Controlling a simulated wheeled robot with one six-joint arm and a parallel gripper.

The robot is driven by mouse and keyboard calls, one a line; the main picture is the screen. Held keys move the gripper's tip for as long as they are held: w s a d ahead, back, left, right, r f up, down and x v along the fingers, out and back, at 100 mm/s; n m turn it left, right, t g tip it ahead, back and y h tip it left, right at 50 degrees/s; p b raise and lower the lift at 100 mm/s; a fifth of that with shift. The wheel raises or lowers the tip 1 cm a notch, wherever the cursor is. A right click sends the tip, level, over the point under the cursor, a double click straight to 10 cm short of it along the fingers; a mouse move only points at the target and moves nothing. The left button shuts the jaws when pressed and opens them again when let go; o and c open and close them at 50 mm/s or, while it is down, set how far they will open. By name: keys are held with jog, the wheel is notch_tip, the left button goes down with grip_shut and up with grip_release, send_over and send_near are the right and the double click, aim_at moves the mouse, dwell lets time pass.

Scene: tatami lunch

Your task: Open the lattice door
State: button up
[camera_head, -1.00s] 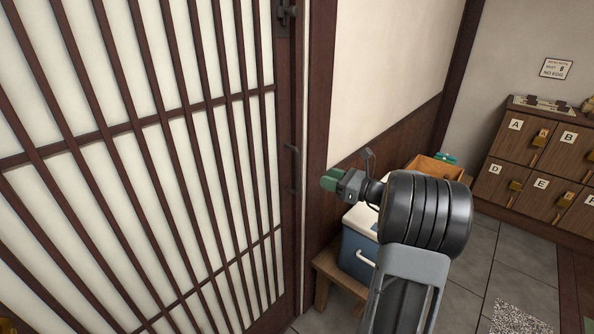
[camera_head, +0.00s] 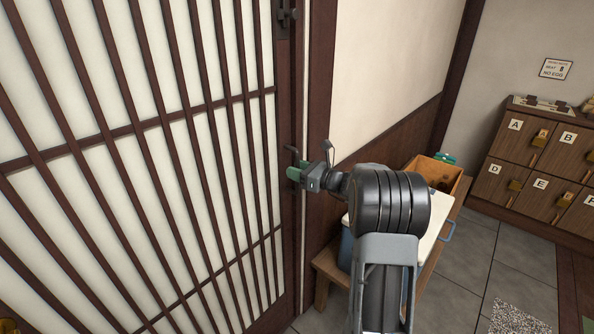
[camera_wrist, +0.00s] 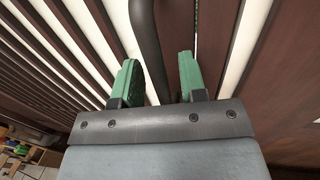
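The lattice door (camera_head: 135,130), dark wood bars over pale panels, fills the left of the head view and looks shut against its frame. A dark vertical pull handle (camera_head: 293,156) is on its right stile; my gripper hides most of it. A dark latch (camera_head: 286,14) is higher on the same stile. My gripper (camera_head: 294,172) with green fingertips is at the handle. In the wrist view my gripper (camera_wrist: 160,80) is open, its two green fingers apart. The handle bar (camera_wrist: 147,45) runs down between them, nearer the left finger. I cannot tell whether it touches.
A blue cooler with a white lid (camera_head: 430,225) stands on a wooden bench (camera_head: 327,264) right of the door, under my arm. An open wooden box (camera_head: 442,172) is behind it. Lettered lockers (camera_head: 540,150) stand at the right; grey floor tiles (camera_head: 480,260) there are clear.

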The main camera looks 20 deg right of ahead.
grip_shut()
dwell(0.5)
